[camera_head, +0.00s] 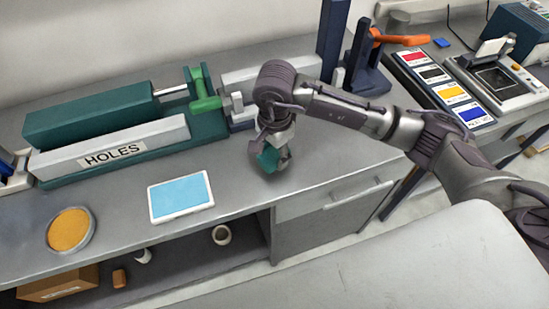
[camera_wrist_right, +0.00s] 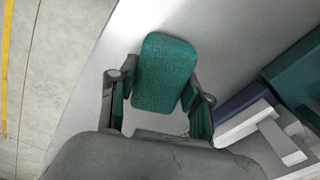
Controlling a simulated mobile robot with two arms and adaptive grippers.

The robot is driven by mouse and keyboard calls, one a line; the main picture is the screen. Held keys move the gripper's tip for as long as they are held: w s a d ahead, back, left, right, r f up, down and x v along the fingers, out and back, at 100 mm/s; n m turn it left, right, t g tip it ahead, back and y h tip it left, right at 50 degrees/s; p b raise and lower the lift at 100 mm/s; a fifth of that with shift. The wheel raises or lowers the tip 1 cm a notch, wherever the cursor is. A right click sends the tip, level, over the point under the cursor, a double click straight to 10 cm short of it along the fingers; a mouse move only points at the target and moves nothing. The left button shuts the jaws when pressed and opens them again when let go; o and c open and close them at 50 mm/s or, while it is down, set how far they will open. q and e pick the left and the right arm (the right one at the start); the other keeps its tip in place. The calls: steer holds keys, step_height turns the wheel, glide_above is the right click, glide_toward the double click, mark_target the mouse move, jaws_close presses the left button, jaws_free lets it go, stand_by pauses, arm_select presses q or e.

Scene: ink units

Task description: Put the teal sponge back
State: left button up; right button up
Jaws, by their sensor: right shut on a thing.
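The teal sponge (camera_head: 268,158) is held in my right gripper (camera_head: 272,160) above the grey worktop, near its front edge and right of the blue pad. In the right wrist view the sponge (camera_wrist_right: 165,75) sits between the two fingers of my right gripper (camera_wrist_right: 160,105), which are shut on it. Some of the sponge is hidden by the fingers in the head view. I cannot tell from these views exactly how high it is above the worktop. My left gripper is not in view.
A green machine with a "HOLES" label (camera_head: 112,155) stands along the back left. A blue pad in a white tray (camera_head: 151,205) and a round dish with an orange sponge (camera_head: 92,238) lie on the worktop (camera_head: 330,165). Colour cards (camera_head: 397,55) lie at the right.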

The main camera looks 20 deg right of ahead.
mark_target(275, 162)
step_height(275, 162, down, 4)
steer(key=shift+r+p, duration=0.25)
steer(key=shift+p, duration=0.45)
steer(key=shift+f, duration=0.2)
steer(key=shift+f+b, duration=0.2)
steer(key=shift+b, duration=0.1)
steer(key=o, duration=1.2)
steer(key=shift+r, duration=0.1)
